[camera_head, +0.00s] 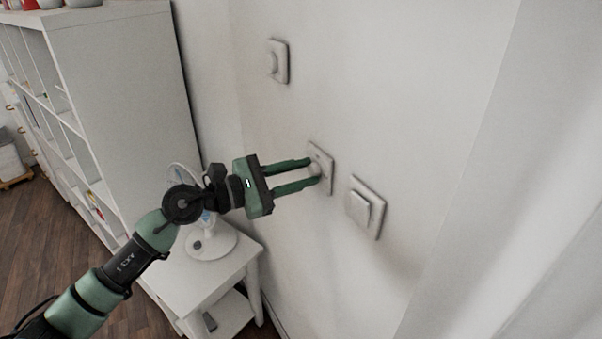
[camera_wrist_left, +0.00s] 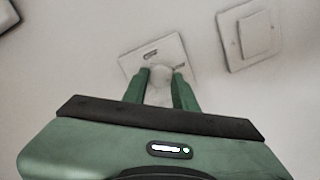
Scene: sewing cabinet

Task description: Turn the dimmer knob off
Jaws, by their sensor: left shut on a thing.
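The dimmer knob (camera_head: 314,170) is a small round white knob on a square white wall plate (camera_head: 326,178). My left gripper (camera_head: 317,171) reaches it from the left, with its two green fingers on either side of the knob, shut on it. In the left wrist view the knob (camera_wrist_left: 161,73) shows between the fingertips of my left gripper (camera_wrist_left: 161,80), and the plate (camera_wrist_left: 181,48) lies behind it, with small dark marks near its top and right. My right gripper is in neither view.
A square rocker switch (camera_head: 364,207) is on the wall just right of the knob. Below stands a small white table (camera_head: 190,292) with a white fan (camera_head: 212,243). A white shelf unit (camera_head: 125,110) is at left.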

